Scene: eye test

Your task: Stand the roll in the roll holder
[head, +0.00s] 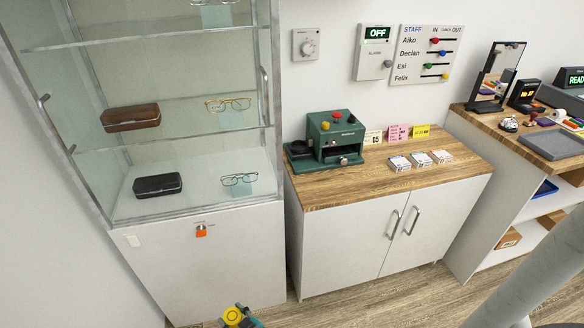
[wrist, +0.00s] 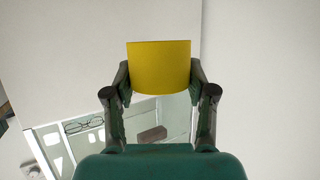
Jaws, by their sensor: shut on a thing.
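The roll, a yellow cylinder (wrist: 159,62), sits between the two fingertips of my gripper (wrist: 160,82) in the wrist view. My gripper is shut on it, with a finger against each side. In the head view the yellow roll (head: 232,316) shows at the bottom edge, with only a small part of my gripper around it, low in front of the white cabinet. I cannot make out a roll holder in either view.
A glass display case (head: 200,55) with glasses stands at the left. A green machine (head: 336,138) and small boxes (head: 419,160) stand on a wooden-topped cabinet (head: 340,188). Another counter (head: 555,152) with a mirror and a grey tray is at the right. Floor shows between cabinets.

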